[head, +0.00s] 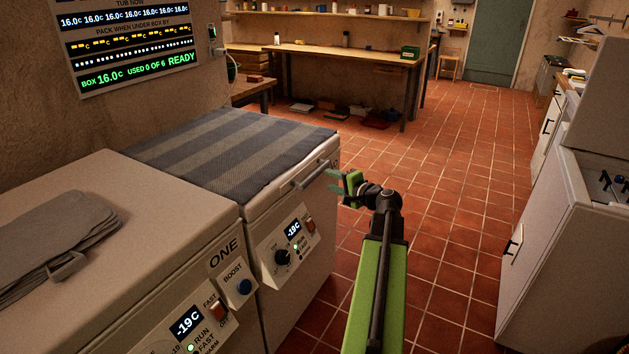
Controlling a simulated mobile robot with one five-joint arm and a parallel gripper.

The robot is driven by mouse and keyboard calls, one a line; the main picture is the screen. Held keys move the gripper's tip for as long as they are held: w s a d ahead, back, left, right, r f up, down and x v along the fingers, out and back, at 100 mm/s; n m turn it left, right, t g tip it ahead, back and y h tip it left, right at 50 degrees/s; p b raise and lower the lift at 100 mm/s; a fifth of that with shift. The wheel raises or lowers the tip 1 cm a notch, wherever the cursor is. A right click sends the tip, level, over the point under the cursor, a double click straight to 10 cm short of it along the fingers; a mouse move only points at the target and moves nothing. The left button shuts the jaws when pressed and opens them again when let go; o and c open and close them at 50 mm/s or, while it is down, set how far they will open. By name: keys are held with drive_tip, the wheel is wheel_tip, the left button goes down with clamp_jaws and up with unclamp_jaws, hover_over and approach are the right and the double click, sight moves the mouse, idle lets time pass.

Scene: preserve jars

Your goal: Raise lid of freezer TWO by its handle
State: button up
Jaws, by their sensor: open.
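Two white chest freezers stand side by side on the left. The nearer one is marked ONE; the farther freezer (290,215), which I take to be TWO, shows no readable name and its panel reads -19c. Its lid (285,190) is down, with a grey striped cloth (235,145) spread over the top. A metal bar handle (311,175) runs along the lid's front edge. My gripper (332,182) is open and empty, its fingers pointing left toward the handle, close to its right end. I cannot tell whether they touch it.
Freezer ONE (160,190) is in front at left, with a folded grey cloth (55,240) on it. A wall display (125,40) hangs above. White cabinets (570,250) stand at right. The tiled floor (445,200) between is clear. A workbench (330,52) is at the back.

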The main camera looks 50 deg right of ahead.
sight(318, 175)
drive_tip(key=b+x, duration=0.1)
drive_tip(key=x, duration=0.8)
drive_tip(key=shift+s, duration=0.1)
clamp_jaws()
idle(0.9)
